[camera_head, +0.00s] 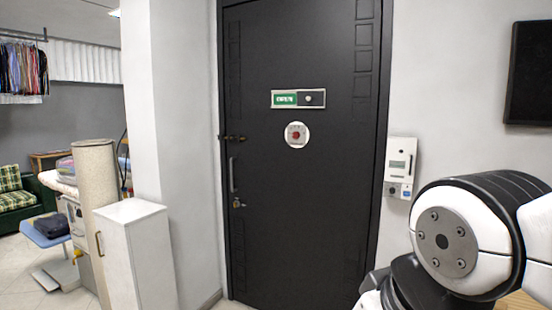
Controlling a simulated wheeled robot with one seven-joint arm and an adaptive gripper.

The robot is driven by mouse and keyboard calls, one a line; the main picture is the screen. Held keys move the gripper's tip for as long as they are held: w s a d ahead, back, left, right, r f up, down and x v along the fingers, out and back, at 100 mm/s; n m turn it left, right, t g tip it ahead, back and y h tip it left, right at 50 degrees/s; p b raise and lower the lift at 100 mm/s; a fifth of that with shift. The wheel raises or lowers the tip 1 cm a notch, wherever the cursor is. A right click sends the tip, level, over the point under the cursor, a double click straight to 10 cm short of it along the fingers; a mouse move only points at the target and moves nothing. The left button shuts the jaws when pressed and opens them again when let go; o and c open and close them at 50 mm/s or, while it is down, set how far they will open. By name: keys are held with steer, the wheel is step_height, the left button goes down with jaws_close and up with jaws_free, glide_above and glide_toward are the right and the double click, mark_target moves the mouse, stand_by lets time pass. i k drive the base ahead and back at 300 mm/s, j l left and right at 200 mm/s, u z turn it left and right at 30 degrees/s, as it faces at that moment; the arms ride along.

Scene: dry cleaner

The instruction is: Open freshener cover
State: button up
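A white wall-mounted box (400,165) hangs to the right of the black door, and it appears to be the freshener. It has a small dark display or window near its top and fine markings on its front. Its front looks shut, though it is too small to see the cover's edges clearly. My gripper is not in view. Only a rounded white and black link of my arm shows at the lower right, below and to the right of the box.
The closed black door (300,200) carries a green and silver sign (298,98) and a round red-and-white sign (296,134). A small panel (398,190) sits just under the wall box. A dark screen (529,72) hangs at upper right. A white cabinet (137,250) stands left.

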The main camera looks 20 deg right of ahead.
mark_target(400, 161)
steer(key=i+z, duration=0.1)
steer(key=z, duration=0.6)
steer(key=i+j+z, duration=0.2)
steer(key=i+z, duration=0.2)
steer(key=i+j+z, duration=0.35)
steer(key=i+j, duration=0.5)
steer(key=j+z, duration=0.05)
